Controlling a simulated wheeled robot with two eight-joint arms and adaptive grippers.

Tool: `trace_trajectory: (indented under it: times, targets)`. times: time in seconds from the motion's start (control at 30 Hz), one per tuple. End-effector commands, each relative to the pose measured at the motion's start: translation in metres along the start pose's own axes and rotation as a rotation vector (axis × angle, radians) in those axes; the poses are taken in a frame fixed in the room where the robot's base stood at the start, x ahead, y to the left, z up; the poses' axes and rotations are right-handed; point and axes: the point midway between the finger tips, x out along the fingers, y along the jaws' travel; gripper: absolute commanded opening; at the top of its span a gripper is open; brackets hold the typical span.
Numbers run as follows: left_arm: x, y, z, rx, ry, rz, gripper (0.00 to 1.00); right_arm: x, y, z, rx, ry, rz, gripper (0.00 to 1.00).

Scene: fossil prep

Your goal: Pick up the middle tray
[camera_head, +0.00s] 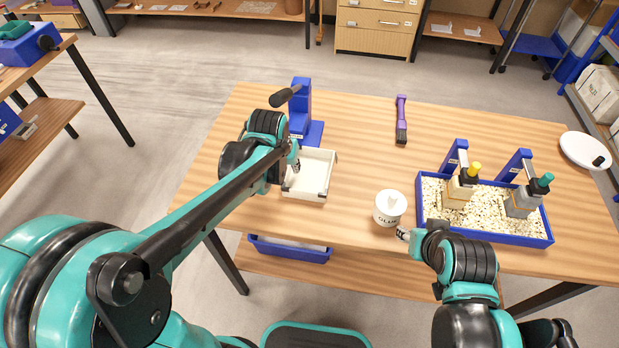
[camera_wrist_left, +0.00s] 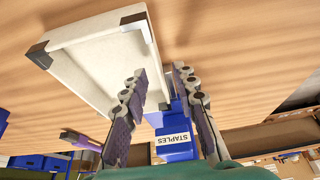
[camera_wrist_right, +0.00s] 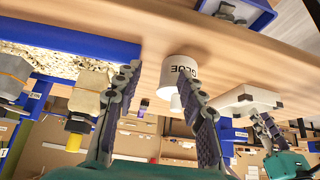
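A shallow white tray with dark corners (camera_head: 318,193) lies on the wooden table, left of its middle. It also shows in the left wrist view (camera_wrist_left: 95,62). My left gripper (camera_head: 293,160) is at the tray's left side. In the left wrist view its fingers (camera_wrist_left: 160,75) are apart, with one tray wall between them; I cannot tell whether either finger touches it. My right gripper (camera_head: 405,236) is near the table's front edge by a white pot labelled GLUE (camera_head: 389,208). In the right wrist view its fingers (camera_wrist_right: 155,78) are apart, with the pot beyond them.
A blue sand-filled box (camera_head: 487,235) with two bottles stands at right. A purple-handled brush (camera_head: 401,115) lies farther back. A blue bin (camera_head: 290,250) is below the tabletop.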

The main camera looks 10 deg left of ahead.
Motion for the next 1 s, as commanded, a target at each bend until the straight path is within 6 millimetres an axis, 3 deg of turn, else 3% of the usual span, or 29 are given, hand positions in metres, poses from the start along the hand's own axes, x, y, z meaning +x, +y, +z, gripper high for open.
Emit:
trace_trajectory:
  times: [0.07,0.27,0.3,0.4,0.83,1.0]
  targets:
    - [0.012,0.000,0.001,0.000,0.000,0.000,0.28,0.005,0.000,0.004,0.000,0.000,0.000,0.40]
    - [0.011,0.000,0.000,0.000,0.000,0.000,0.28,0.004,0.000,0.003,0.000,0.000,0.000,0.40]
    - [0.011,0.000,0.000,0.000,0.000,0.000,0.26,0.004,0.000,0.003,0.000,0.000,0.000,0.40]
    - [0.011,0.000,0.000,0.000,0.000,0.000,0.00,0.004,0.000,0.003,0.000,0.000,0.000,0.40]
    - [0.010,0.000,0.000,0.000,0.001,0.000,0.00,0.004,0.000,0.002,0.000,0.000,0.000,0.40]
    - [-0.002,0.003,0.004,0.001,0.001,0.000,0.00,-0.002,0.000,-0.002,0.000,0.000,0.000,0.40]
